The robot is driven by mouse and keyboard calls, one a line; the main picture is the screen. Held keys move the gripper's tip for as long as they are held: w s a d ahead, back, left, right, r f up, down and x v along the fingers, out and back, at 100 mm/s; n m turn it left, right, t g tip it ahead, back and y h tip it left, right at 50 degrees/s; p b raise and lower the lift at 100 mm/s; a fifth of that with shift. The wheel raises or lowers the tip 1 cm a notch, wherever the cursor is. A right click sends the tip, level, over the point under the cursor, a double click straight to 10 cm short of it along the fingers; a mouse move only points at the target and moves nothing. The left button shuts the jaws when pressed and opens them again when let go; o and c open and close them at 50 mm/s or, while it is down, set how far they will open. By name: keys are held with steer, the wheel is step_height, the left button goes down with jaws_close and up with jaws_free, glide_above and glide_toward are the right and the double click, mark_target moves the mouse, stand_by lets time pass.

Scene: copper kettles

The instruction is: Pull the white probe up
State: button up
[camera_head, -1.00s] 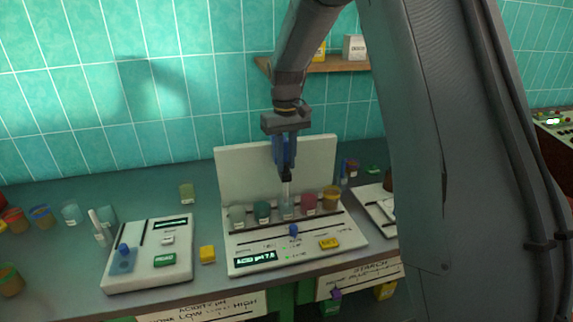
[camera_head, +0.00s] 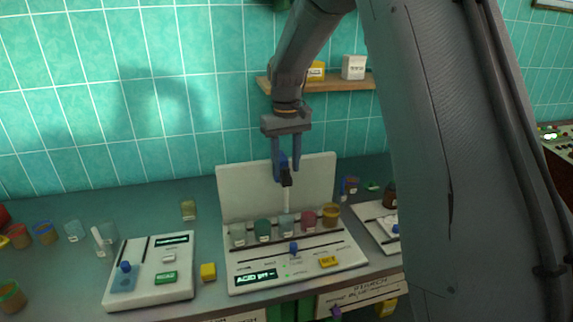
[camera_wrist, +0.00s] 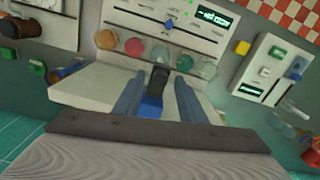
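The white probe (camera_head: 287,200) stands upright at the middle of the white console (camera_head: 245,260), above a row of cups. It has a black and blue head, and its lower end is by the pale middle cup (camera_head: 286,224). My gripper (camera_head: 286,173) points down around the blue part of the head. In the wrist view, my gripper (camera_wrist: 158,105) has its fingers apart, with the blue grip (camera_wrist: 151,108) and black part (camera_wrist: 158,78) between them and gaps beside them. The console display (camera_head: 256,277) reads acid pH with dashes.
Green (camera_head: 263,229), red (camera_head: 308,218) and amber (camera_head: 331,214) cups stand close beside the probe. A second white console (camera_head: 150,285) is at left. A wooden shelf (camera_head: 335,82) sits behind my arm. A tall back panel (camera_head: 232,192) stands behind the cups.

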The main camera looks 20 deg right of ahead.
step_height(320, 180, up, 8)
steer(key=b, duration=0.2)
steer(key=shift+f+b, duration=0.2)
steer(key=shift+b, duration=0.15)
steer(key=s+f+m+t+b, duration=0.1)
steer(key=s+f+b, duration=0.4)
steer(key=s+f, duration=1.7)
steer(key=s, duration=0.3)
steer(key=shift+d+m, duration=0.2)
steer(key=shift+m, duration=0.2)
